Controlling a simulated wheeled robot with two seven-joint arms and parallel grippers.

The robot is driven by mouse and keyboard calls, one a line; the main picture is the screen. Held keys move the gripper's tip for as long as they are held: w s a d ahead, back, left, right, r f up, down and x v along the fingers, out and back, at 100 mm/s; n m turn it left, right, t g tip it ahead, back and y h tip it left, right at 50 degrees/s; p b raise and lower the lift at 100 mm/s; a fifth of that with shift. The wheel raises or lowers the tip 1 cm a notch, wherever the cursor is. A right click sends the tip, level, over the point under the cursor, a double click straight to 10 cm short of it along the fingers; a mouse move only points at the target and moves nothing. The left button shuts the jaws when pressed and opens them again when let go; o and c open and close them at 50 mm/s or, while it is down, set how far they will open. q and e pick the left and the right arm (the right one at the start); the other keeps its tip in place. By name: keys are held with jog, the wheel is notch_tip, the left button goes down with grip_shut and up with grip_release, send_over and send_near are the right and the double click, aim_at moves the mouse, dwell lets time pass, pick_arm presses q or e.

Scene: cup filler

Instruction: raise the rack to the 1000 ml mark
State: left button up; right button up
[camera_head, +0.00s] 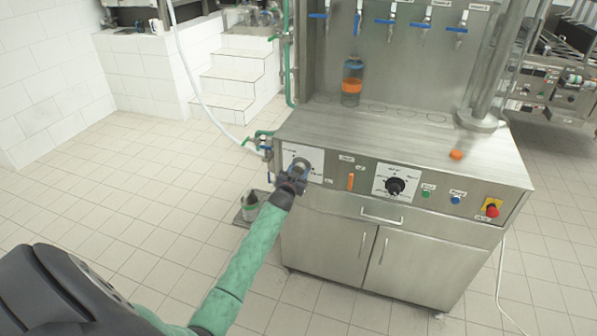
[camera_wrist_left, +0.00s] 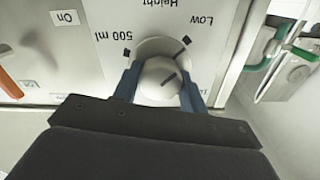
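The height knob (camera_wrist_left: 160,80), a pale round knob with a dark pointer line, sits on a white plate on the machine's front panel. In the left wrist view the plate reads upside down: "Height", "Low" and "500 ml"; no 1000 ml mark is visible there. The pointer line slants up and right in that view. My left gripper (camera_head: 294,176) is at this plate, its two blue-grey fingers (camera_wrist_left: 160,88) on either side of the knob. Whether they press on it is unclear. Blue-handled taps (camera_head: 390,22) hang in a row above the counter. My right gripper is out of view.
A cup with orange contents (camera_head: 351,86) stands on the steel counter (camera_head: 400,135). An orange switch (camera_head: 350,181), black dial (camera_head: 396,186) and red emergency button (camera_head: 492,210) are right of the knob. Green-handled pipework (camera_head: 262,140) is close on the left. Open tiled floor lies left.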

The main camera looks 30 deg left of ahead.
pick_arm(q)
jog(key=shift+c, duration=0.8)
jog(key=shift+f+m, duration=0.1)
jog(key=shift+m, duration=0.2)
